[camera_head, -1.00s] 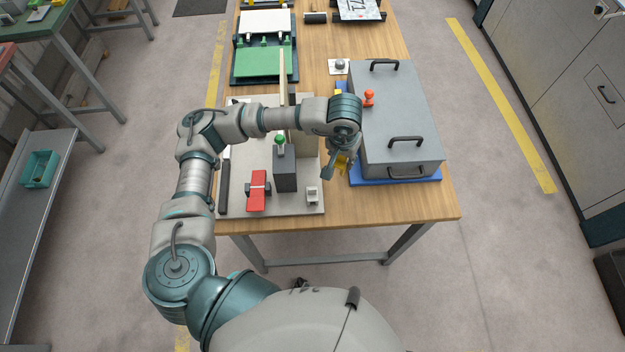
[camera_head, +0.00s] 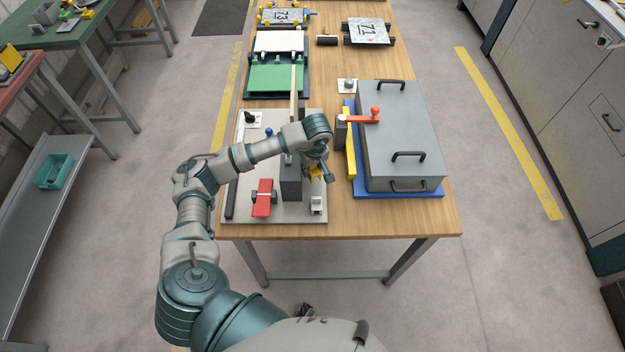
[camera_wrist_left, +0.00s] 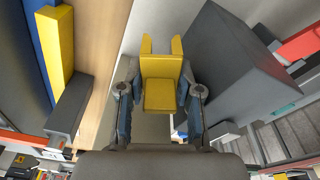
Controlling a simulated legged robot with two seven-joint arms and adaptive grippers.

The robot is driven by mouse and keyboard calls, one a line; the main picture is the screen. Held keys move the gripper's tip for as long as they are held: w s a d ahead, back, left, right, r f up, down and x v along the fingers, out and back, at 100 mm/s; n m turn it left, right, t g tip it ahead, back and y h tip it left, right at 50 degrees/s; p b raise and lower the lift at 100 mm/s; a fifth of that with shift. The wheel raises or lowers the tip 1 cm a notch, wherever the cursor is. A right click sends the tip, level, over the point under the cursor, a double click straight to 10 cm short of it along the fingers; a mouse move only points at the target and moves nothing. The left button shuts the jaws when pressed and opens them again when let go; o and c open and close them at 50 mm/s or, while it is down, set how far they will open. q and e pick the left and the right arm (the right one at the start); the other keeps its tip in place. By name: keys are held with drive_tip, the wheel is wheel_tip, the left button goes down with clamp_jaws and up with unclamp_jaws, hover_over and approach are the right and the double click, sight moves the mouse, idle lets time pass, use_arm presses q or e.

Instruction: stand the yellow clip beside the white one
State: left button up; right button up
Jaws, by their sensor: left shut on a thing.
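My left gripper (camera_head: 319,175) is shut on the yellow clip (camera_head: 314,172), which hangs above the grey plate of the panel bender. In the left wrist view the yellow clip (camera_wrist_left: 161,85) sits between the two fingers, its two prongs pointing away from the palm. The white clip (camera_head: 316,205) stands near the plate's front right corner, a little nearer than the gripper. In the left wrist view a white piece (camera_wrist_left: 224,132) shows partly behind the right finger. My right gripper is not in view.
A dark grey block (camera_head: 291,180) stands close left of the gripper, with a red handle (camera_head: 263,198) beyond it. A large grey box (camera_head: 402,140) on a blue base stands to the right, beside a yellow bar (camera_head: 349,155). Wooden table (camera_head: 345,217) shows between them.

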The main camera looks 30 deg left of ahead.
sight(316, 171)
use_arm(q)
drive_tip(key=shift+d+f, duration=0.2)
drive_tip(key=shift+f, duration=0.55)
drive_tip(key=shift+d+f, duration=0.2)
drive_tip(key=shift+d, duration=0.05)
drive_tip(key=f, duration=0.2)
drive_tip(key=d+f, duration=0.1)
drive_tip(key=f, duration=0.1)
drive_tip(key=shift+s+d, duration=0.1)
drive_tip(key=shift+d, duration=0.05)
drive_tip(key=shift+a+f, duration=0.2)
drive_tip(key=shift+a, duration=0.25)
drive_tip(key=o, duration=0.6)
drive_tip(key=shift+a+f, duration=0.1)
drive_tip(key=shift+a, duration=0.1)
drive_tip(key=shift+o, duration=0.2)
drive_tip(key=shift+a, duration=0.15)
drive_tip(key=shift+d+r, duration=0.4)
drive_tip(key=shift+d, duration=0.05)
drive_tip(key=r, duration=0.7)
drive_tip(key=s+r, duration=0.1)
drive_tip(key=r, duration=0.2)
drive_tip(key=shift+d+r, duration=0.25)
drive_tip(key=shift+d, duration=0.15)
drive_tip(key=shift+d+r, duration=0.2)
drive_tip(key=shift+r, duration=0.15)
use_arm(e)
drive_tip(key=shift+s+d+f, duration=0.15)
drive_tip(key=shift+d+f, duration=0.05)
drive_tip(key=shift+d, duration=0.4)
